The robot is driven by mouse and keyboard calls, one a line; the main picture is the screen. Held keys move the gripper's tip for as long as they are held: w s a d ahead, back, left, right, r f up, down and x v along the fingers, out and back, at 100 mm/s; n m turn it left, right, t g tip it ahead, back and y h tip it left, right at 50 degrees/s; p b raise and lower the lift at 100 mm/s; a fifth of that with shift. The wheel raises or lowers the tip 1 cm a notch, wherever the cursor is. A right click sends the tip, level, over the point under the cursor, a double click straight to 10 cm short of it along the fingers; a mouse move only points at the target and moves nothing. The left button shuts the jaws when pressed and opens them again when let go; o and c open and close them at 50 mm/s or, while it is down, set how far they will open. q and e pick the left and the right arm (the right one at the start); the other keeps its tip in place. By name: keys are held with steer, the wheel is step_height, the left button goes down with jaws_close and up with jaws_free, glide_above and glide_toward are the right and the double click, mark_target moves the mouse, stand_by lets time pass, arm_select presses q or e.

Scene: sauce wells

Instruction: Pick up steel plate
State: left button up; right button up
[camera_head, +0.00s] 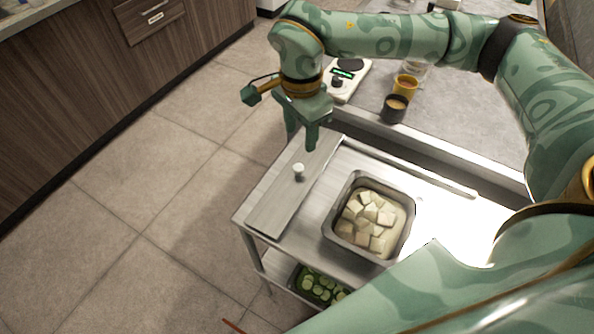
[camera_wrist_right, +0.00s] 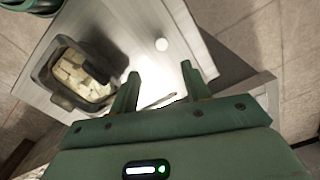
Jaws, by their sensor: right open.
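The steel plate (camera_head: 277,208) is a long, flat grey slab with a small white knob (camera_head: 298,169) on top. It lies along the left end of the metal cart. In the right wrist view the plate (camera_wrist_right: 180,35) is ahead of the fingers, with its knob (camera_wrist_right: 162,44) beyond the gap between them. My right gripper (camera_head: 302,140) is open and empty over the plate's far end, fingers pointing down; its two fingers also show in the right wrist view (camera_wrist_right: 160,73). I cannot tell how high it is above the plate. My left gripper is not in view.
A deep steel pan (camera_head: 335,240) of pale cubes sits on the cart right of the plate. A tray of green slices (camera_head: 318,287) is on the lower shelf. The counter behind holds a scale (camera_head: 346,78), a dark cup (camera_head: 394,108) and a yellow cup (camera_head: 405,87).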

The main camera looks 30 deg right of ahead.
glide_above(298, 167)
steer(key=f, duration=0.2)
steer(key=f+b, duration=0.1)
steer(key=f, duration=0.1)
steer(key=shift+s+a+f, duration=0.1)
steer(key=shift+a+f, duration=0.1)
steer(key=shift+s+d+f, duration=0.1)
steer(key=shift+d+f, duration=0.15)
steer(key=shift+f, duration=0.65)
steer(key=f+b, duration=0.1)
steer(key=f, duration=0.1)
steer(key=f+b, duration=0.1)
steer(key=f, duration=0.2)
steer(key=shift+w, duration=0.2)
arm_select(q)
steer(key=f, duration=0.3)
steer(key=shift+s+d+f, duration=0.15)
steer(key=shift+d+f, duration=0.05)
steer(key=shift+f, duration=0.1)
arm_select(e)
steer(key=shift+r, duration=0.15)
steer(key=shift+c, duration=1.2)
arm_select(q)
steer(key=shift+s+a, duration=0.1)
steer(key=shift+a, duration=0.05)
arm_select(e)
jaws_close()
